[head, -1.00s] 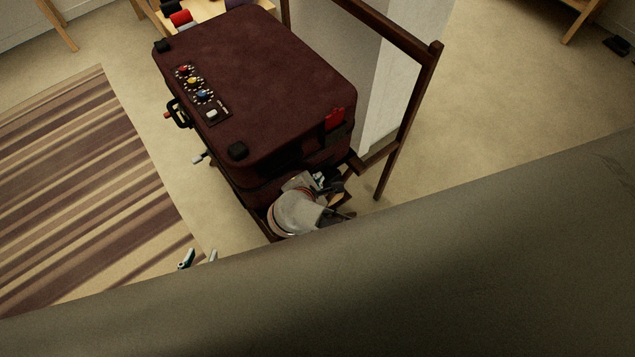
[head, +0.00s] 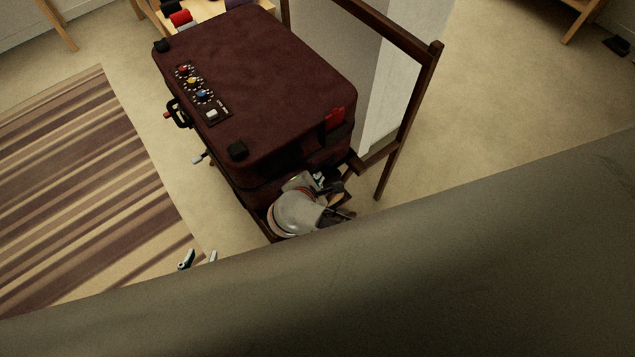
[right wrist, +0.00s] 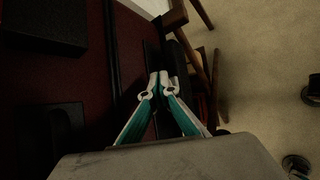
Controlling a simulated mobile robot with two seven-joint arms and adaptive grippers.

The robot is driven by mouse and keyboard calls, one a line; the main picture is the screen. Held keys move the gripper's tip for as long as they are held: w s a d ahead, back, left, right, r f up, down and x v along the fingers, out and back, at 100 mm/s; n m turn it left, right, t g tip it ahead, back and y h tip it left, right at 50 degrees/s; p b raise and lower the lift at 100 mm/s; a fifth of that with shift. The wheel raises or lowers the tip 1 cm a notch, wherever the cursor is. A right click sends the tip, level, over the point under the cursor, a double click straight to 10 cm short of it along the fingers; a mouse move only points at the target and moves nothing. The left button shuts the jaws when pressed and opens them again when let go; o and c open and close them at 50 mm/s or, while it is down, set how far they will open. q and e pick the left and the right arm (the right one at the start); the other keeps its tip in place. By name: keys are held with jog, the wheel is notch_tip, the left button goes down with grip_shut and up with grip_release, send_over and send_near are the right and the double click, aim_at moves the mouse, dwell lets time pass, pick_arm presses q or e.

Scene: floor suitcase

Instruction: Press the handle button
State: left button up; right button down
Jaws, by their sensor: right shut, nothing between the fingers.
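A dark maroon suitcase (head: 265,65) lies flat on a dark wooden stand. A black carry handle (head: 179,113) is on its left side. A panel on top has coloured dials (head: 192,81) and a pale button (head: 212,115). I cannot tell which part is the handle button. My left gripper (head: 198,259) is open and empty over the floor, mostly hidden by my body.
A wooden frame (head: 408,110) of the stand rises right of the suitcase, close to my right gripper. A striped rug (head: 85,190) lies on the left. A small table with coloured items (head: 180,18) is behind. Open carpet (head: 500,110) lies to the right.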

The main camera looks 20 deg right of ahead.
pick_arm(q)
jog(key=shift+s+f+b, duration=0.25)
jog(key=shift+f+b, duration=0.35)
jog(key=shift+f, duration=0.25)
pick_arm(e)
jog(key=shift+f, duration=0.4)
pick_arm(q)
jog(key=shift+s+f+b, duration=0.35)
jog(key=shift+f+b, duration=0.25)
jog(key=shift+f, duration=0.25)
pick_arm(e)
jog(key=shift+f, duration=0.5)
jog(key=shift+r, duration=0.1)
pick_arm(q)
jog(key=shift+w+r+p, duration=0.25)
jog(key=shift+r+p, duration=0.15)
jog(key=shift+r, duration=0.15)
pick_arm(e)
jog(key=shift+r, duration=0.85)
pick_arm(q)
jog(key=shift+r, duration=0.1)
pick_arm(e)
jog(key=shift+r, duration=0.1)
